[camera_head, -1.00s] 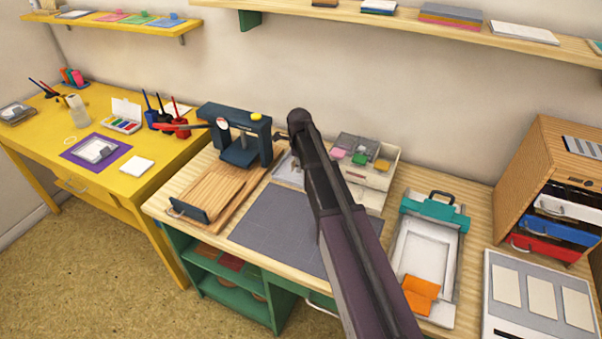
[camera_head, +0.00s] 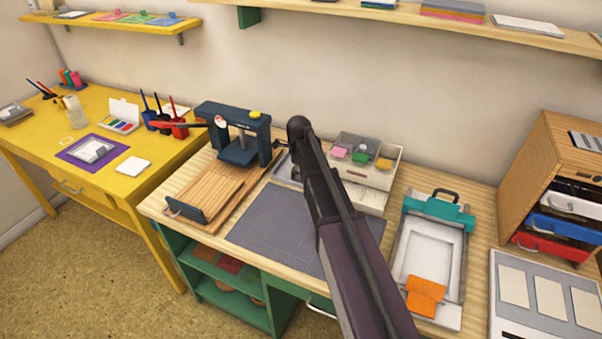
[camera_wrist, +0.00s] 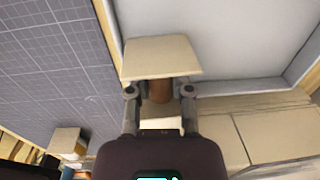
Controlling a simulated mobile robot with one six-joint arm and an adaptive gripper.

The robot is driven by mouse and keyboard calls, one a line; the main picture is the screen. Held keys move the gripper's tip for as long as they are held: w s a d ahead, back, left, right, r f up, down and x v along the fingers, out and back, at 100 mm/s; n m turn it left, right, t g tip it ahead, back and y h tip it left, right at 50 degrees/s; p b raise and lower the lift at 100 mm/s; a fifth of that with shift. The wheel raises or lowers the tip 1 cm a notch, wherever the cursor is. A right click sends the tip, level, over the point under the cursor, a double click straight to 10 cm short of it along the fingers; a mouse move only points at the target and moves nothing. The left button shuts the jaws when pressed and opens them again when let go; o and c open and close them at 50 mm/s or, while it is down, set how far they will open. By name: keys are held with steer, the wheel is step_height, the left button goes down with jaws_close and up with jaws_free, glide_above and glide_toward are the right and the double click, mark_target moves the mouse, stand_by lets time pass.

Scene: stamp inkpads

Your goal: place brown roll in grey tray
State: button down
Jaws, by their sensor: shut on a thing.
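The brown roll (camera_wrist: 160,91) shows as a short brown cylinder between my two fingertips in the wrist view. A pale beige block (camera_wrist: 161,58) sits at its far end and looks joined to it. My gripper (camera_wrist: 160,93) is shut on the brown part. The grey tray (camera_wrist: 225,87) lies below and beyond, filling the upper right of the wrist view. The beige block overlaps its edge in that view; the height above it cannot be told. In the head view the tray (camera_head: 284,167) is partly covered by my arm, which also hides the gripper and the roll.
A gridded grey mat (camera_head: 265,222) lies in front of the tray. A navy press (camera_head: 238,150) stands to the left, and a pale organiser box (camera_head: 370,178) to the right. A second beige block (camera_wrist: 68,141) shows low left in the wrist view. A teal-ended frame (camera_head: 400,270) lies further right.

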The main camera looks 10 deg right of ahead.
steer(key=c, duration=0.5)
jaws_free()
steer(key=shift+f, duration=0.1)
steer(key=shift+c, duration=0.2)
step_height(320, 180, up, 12)
steer(key=p, duration=1.2)
steer(key=shift+s+a, duration=0.2)
steer(key=shift+s, duration=0.05)
steer(key=shift+s, duration=0.1)
